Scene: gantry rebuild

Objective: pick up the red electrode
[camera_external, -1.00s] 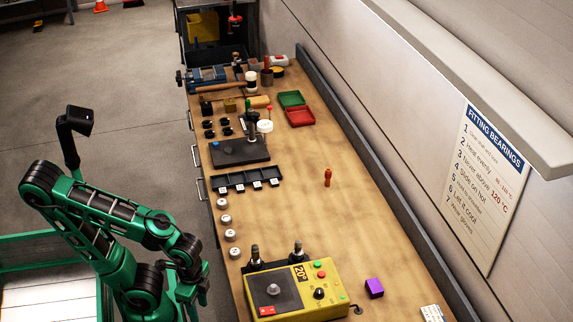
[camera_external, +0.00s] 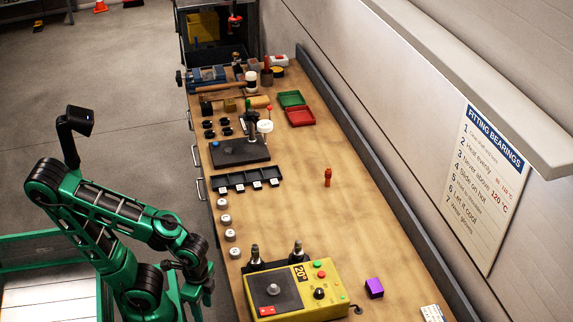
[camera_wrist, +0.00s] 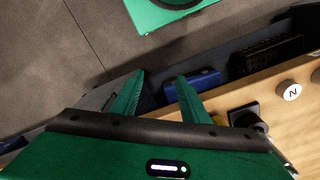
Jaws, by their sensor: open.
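A small red, upright piece, which looks like the red electrode (camera_external: 327,177), stands alone on the bare wooden bench right of the row of white-topped round pieces. It does not show in the wrist view. My gripper (camera_external: 202,289) is at the lower left, beside the bench's left edge and well away from the red piece. In the wrist view my gripper (camera_wrist: 158,82) is open, its two green fingers apart with nothing between them.
The bench (camera_external: 300,215) is clear around the red piece. A yellow heater box (camera_external: 335,297) stands at the near end, with a purple block (camera_external: 374,288) right of it. A black tray (camera_external: 236,180) and a black stand plate (camera_external: 235,155) lie farther back. A wall runs along the right.

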